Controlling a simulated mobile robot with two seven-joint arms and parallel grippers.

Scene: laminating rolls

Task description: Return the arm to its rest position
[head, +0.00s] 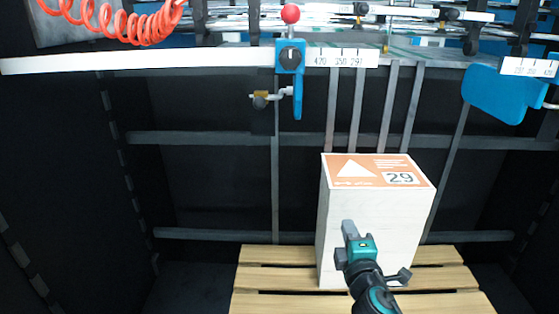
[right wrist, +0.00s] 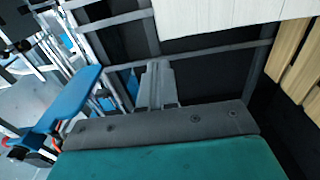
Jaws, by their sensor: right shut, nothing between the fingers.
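My right gripper (head: 348,229) is in the lower right of the head view, in front of a white box that stands upright on a wooden pallet. Its fingers are together with nothing between them. In the right wrist view the closed fingers (right wrist: 156,85) point toward the dark metal frame, and part of the white box shows at the top. I cannot tell from the head view whether the gripper touches the box. My left gripper is in neither view.
The white box (head: 395,222) has an orange label with "29" on top. It stands on the slatted wooden pallet (head: 262,254). Behind are a machine frame with a white scale rail (head: 180,59), a red-knobbed blue clamp (head: 290,58), a blue plate (head: 493,95) and an orange coiled hose (head: 130,28).

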